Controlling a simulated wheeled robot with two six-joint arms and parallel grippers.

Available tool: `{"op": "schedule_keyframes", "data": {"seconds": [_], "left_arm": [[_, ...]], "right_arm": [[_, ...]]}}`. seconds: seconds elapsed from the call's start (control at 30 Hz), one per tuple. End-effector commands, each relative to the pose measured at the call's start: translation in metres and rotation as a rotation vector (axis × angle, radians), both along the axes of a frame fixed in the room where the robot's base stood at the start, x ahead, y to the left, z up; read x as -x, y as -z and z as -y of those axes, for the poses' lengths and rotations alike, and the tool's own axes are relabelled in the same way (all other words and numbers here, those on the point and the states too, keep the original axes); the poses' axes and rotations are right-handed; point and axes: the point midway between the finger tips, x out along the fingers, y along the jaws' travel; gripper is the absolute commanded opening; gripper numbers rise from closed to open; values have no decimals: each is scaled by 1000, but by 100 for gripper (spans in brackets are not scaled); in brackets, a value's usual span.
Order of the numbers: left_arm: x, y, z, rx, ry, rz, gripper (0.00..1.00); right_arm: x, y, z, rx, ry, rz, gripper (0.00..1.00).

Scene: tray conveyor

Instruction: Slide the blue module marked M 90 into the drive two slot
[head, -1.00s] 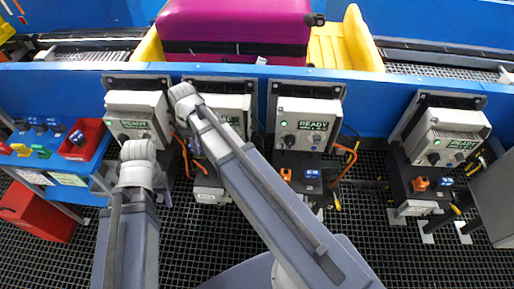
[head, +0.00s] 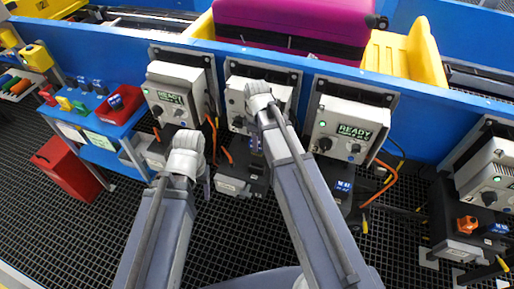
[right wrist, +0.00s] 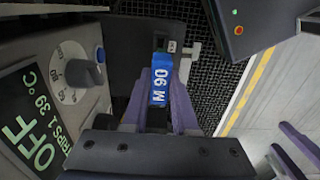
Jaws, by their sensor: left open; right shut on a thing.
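The blue module marked M 90 (right wrist: 160,85) is between the two fingers of my right gripper (right wrist: 159,108), which is shut on it. In the right wrist view it lies over a dark base beside a grey drive unit (right wrist: 45,105) whose display reads OFF. I cannot tell whether it is seated in a slot. In the head view my right arm covers part of the second drive unit from the left (head: 236,100), and a small blue patch shows below the wrist. My left gripper (head: 207,178) is open, in front of the leftmost drive unit (head: 178,100); its fingers are mostly hidden.
Other drive units (head: 345,125) line the blue wall to the right, with orange cables between. A magenta suitcase (head: 295,25) sits on the conveyor behind.

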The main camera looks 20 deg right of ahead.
Motion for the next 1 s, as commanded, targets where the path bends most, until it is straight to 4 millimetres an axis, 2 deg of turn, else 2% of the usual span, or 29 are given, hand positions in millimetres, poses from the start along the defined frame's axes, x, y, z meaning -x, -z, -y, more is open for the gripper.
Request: {"op": "schedule_keyframes", "data": {"seconds": [0.27,0.47,1.0], "left_arm": [[0,-2,0,0,0,0,62],[0,4,0,0,0,0,62],[0,49,0,0,0,0,62]], "right_arm": [[0,-2,0,0,0,0,0],[0,4,0,0,0,0,0],[0,49,0,0,0,0,0]]}}
